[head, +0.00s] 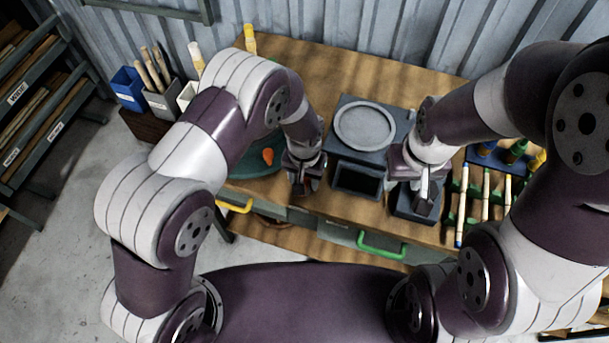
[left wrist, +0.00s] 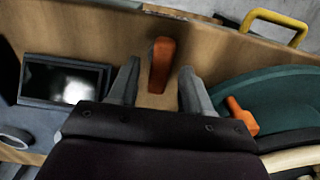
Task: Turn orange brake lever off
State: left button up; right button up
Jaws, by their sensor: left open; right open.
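An orange lever (left wrist: 161,62) stands near the bench's front edge in the left wrist view, between the two fingers of my left gripper (left wrist: 157,86). The fingers are open, with a visible gap on each side of it. In the head view my left gripper (head: 305,186) hangs over the bench front and mostly hides this lever. A second orange piece (left wrist: 241,117) sits on the green round fixture (left wrist: 282,97), also seen in the head view (head: 267,156). I cannot tell which orange part is the brake lever. My right gripper (head: 424,192) is open and empty over the bench.
A dark machine with a round grey plate (head: 364,124) stands between my grippers. A rack of sticks (head: 485,205) is at the right. A yellow handle (head: 233,206) and a green handle (head: 381,246) stick out from the bench front. Containers (head: 160,102) stand at the back left.

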pick_arm(q)
jog(key=shift+s+a+f, duration=0.1)
jog(key=shift+s+f, duration=0.05)
jog(key=shift+c, duration=0.9)
grip_shut()
